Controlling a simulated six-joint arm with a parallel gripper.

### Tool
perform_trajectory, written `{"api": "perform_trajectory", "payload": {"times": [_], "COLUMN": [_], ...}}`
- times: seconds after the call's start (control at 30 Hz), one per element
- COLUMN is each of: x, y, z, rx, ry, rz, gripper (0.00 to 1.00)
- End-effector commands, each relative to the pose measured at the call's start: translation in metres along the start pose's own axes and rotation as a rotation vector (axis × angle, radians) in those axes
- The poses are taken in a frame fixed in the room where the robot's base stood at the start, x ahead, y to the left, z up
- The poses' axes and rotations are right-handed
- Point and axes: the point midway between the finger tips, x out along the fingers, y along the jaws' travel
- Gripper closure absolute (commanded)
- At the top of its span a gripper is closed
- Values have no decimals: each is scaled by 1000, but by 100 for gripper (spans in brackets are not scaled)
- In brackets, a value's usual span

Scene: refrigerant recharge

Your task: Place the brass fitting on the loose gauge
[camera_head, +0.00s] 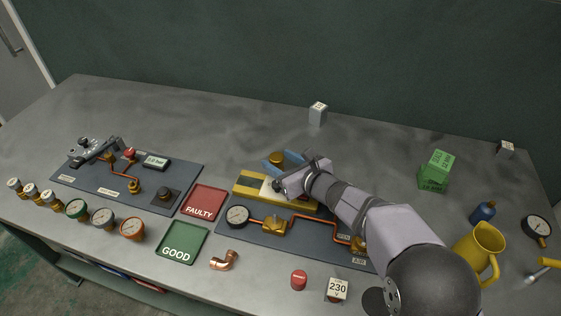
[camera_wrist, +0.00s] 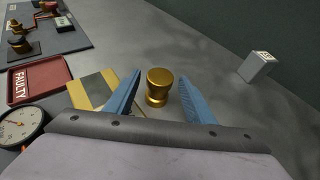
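The brass fitting (camera_wrist: 159,87) stands upright on the grey table, between and slightly beyond my open gripper's blue fingers (camera_wrist: 160,98) in the wrist view. In the head view the brass fitting (camera_head: 277,158) shows beside the blue fingers (camera_head: 285,161), partly hidden by them. My gripper is open and empty. A round white-faced gauge (camera_head: 537,227) lies apart at the far right of the table. Another gauge (camera_head: 237,215) sits at the left end of the near panel and shows at the wrist view's lower left (camera_wrist: 20,123). I cannot tell for certain which is the loose one.
A yellow-edged block (camera_head: 248,190) lies under my gripper. The red FAULTY tray (camera_head: 204,202) and green GOOD tray (camera_head: 181,246) are to the left. A white block (camera_head: 318,114) stands behind. A yellow jug (camera_head: 478,250) and green box (camera_head: 435,171) are right. The table's back is mostly clear.

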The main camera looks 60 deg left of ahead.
Motion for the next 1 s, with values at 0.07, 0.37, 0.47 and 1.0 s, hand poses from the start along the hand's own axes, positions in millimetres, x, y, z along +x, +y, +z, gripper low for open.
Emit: {"api": "perform_trajectory", "payload": {"times": [0.07,0.37,0.47,1.0], "x": [0,-2,-9,-90], "y": [1,2,1,0], "z": [-3,1,-1,1], "rx": [-1,0,0,-1], "ry": [5,7,6,2], "rz": [2,3,2,0], "gripper": [49,49,49,49]}}
